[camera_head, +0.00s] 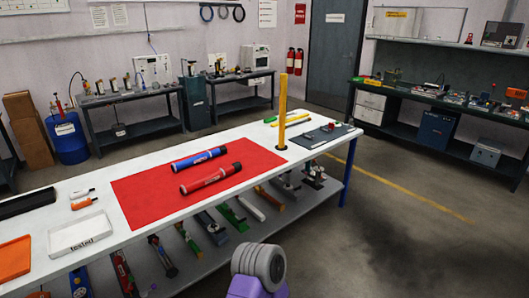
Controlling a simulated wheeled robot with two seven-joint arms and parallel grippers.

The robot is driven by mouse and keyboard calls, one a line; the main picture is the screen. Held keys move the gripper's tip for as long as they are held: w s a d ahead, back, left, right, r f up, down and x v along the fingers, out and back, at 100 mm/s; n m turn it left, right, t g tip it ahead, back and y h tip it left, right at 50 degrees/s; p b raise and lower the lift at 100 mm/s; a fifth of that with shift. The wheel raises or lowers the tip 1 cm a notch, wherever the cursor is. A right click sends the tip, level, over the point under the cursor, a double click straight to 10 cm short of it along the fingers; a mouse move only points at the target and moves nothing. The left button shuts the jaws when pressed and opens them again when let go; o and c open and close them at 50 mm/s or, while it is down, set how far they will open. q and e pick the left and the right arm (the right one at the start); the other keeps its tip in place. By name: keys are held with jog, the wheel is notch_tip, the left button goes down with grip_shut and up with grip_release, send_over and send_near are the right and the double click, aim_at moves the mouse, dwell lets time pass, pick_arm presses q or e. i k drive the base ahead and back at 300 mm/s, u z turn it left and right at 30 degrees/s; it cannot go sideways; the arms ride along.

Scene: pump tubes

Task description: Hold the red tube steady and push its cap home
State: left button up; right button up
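The red tube (208,180) lies on its side on the red mat (150,204), near the mat's front edge. It slants up to the right. Its right end carries a black cap (237,167); from here I cannot tell whether the cap is fully seated. The left end also looks dark. A blue tube (198,160) with a black end lies just behind it, roughly parallel and apart from it. Neither of my grippers is in view, and nothing touches the red tube.
A white table (155,173) bears the mat. A yellow post (282,112) stands upright right of the mat. A white tray (78,236) and an orange tray (14,257) sit at the left. A dark mat with tools (322,137) lies at the right end.

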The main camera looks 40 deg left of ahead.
aim_at(237, 165)
jog(key=u, duration=0.1)
jog(key=i, duration=1.45)
jog(key=u, duration=1.3)
jog(key=i, duration=1)
jog(key=u, duration=1.15)
